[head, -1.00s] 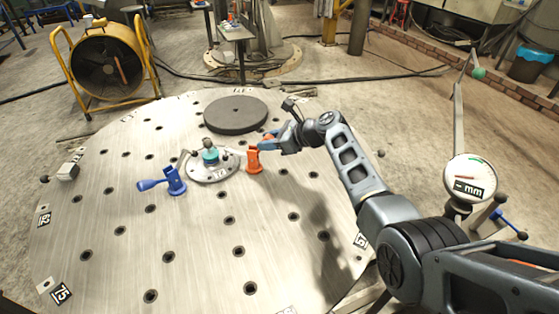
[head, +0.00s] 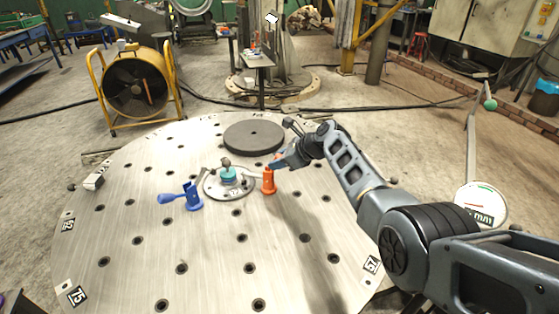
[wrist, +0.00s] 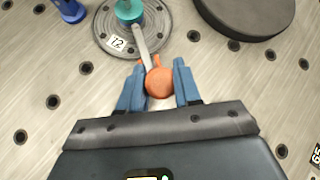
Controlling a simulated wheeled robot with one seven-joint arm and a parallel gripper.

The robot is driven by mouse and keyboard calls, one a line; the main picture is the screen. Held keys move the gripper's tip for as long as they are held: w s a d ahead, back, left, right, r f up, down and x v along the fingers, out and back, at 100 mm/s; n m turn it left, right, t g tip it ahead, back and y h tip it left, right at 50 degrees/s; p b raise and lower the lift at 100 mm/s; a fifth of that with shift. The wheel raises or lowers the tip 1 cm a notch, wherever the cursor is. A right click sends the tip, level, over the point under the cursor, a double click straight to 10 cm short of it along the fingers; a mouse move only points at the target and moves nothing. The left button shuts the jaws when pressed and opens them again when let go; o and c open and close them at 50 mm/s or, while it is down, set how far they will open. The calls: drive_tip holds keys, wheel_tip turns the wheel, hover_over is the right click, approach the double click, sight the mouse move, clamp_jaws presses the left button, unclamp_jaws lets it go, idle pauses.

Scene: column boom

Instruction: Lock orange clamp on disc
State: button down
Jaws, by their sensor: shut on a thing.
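The orange clamp (head: 268,182) stands upright on the round steel table, at the right edge of the small grey disc (head: 240,191). My gripper (head: 277,161) reaches it from the upper right. In the wrist view, the fingers are shut on the clamp's orange knob (wrist: 158,82), one on each side. A light grey bar (wrist: 141,48) runs from the clamp over the disc (wrist: 157,28) towards its teal hub (wrist: 129,12). Whether the bar presses on the disc cannot be told. The blue clamp (head: 193,197) stands left of the disc, its handle pointing left.
The round steel table (head: 210,245) has several holes and is mostly bare in front. A thick dark plate (head: 254,137) lies behind the disc. A small block (head: 94,181) sits at the left rim. A dial gauge (head: 481,203) stands at the right.

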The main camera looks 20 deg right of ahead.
drive_tip(key=c, duration=0.8)
unclamp_jaws()
drive_tip(key=shift+p+v, duration=0.95)
drive_tip(key=shift+v, duration=2.9)
